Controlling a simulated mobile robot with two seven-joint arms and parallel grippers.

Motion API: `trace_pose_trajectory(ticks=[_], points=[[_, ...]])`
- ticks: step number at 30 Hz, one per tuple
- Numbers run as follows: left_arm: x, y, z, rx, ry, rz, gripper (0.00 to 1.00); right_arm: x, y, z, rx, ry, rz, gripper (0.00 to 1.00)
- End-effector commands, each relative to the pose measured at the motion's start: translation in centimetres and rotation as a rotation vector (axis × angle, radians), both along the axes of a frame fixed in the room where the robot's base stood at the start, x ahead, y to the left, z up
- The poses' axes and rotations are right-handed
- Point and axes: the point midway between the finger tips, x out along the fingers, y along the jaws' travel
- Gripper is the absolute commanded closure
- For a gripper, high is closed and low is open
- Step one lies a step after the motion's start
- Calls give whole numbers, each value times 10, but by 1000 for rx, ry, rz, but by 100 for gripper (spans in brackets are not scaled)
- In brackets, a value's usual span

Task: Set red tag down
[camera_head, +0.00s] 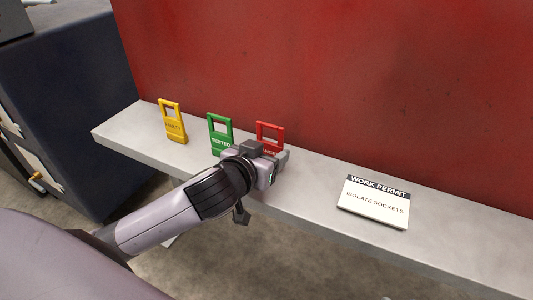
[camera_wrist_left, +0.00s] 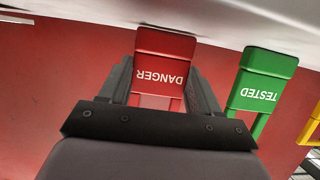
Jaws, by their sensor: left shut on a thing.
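The red tag (camera_head: 270,133) stands upright at the shelf's back, against or close to the red wall, with its open loop at the top. My left gripper (camera_head: 277,158) is shut on its lower part and partly hides it in the head view. In the left wrist view the red tag (camera_wrist_left: 165,68) reads DANGER upside down, between the two fingers of my left gripper (camera_wrist_left: 160,90). I cannot tell whether its bottom edge touches the shelf (camera_head: 310,172). My right gripper is in neither view.
A green TESTED tag (camera_head: 220,130) stands just left of the red tag, and a yellow tag (camera_head: 172,122) further left. A white work permit card (camera_head: 374,203) lies to the right. The shelf between gripper and card is clear. A red wall (camera_head: 340,70) rises behind.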

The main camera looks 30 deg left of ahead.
Motion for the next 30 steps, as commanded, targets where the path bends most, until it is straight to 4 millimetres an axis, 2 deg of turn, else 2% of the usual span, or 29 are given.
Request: trace_pose_trajectory(ticks=[3,4,6,18,23,30], points=[[0,0,-4,0,0,0,67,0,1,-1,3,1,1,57],[0,0,-4,0,0,0,34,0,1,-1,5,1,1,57],[0,0,-3,0,0,0,12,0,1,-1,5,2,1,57],[-2,0,2,0,-1,-1,12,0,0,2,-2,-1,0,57],[-21,0,10,0,1,-1,12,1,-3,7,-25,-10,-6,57],[-64,0,25,0,2,-1,12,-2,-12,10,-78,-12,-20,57]])
